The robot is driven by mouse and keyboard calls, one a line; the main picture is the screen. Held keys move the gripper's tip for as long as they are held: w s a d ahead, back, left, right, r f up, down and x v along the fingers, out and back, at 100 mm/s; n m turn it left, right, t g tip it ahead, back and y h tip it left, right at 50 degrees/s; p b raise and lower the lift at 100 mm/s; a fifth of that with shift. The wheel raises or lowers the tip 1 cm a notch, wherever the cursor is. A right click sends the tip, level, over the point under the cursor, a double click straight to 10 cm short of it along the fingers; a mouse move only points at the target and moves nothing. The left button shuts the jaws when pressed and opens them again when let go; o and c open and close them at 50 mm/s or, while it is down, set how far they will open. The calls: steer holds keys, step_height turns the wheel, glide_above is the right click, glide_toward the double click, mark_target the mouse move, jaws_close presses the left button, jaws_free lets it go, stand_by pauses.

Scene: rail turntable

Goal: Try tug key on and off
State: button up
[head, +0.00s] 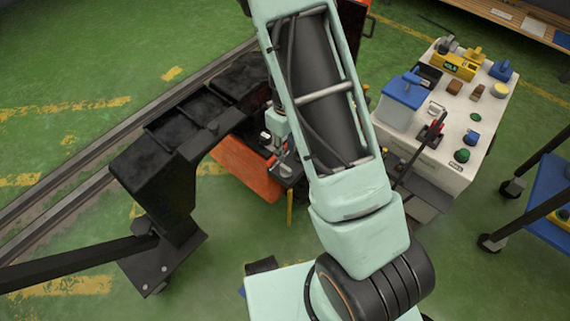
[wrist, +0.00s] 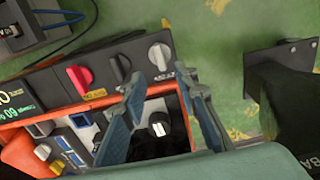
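An orange tug (head: 240,168) stands on the floor, partly hidden by my arm in the head view. In the wrist view its dark control panel (wrist: 97,60) carries a red knob (wrist: 81,77), a black knob (wrist: 121,67) and a light grey knob (wrist: 159,54). Another black knob with a white mark (wrist: 158,124) shows between my fingers. I cannot tell for sure which of these is the key. My gripper (wrist: 162,76) is open with its fingertips just short of the grey knob. No contact is visible, and nothing is held.
A white cart (head: 458,120) with several tools and coloured parts stands right of the tug. A black metal structure (head: 160,165) stands to the left, beside floor rails (head: 60,183). A blue-topped trolley (head: 550,190) is at the right edge. Green floor lies open between.

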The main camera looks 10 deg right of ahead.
mark_target(286, 167)
step_height(286, 167, down, 9)
steer(key=b, duration=0.2)
steer(key=shift+b, duration=0.4)
steer(key=shift+c, duration=0.6)
jaws_close()
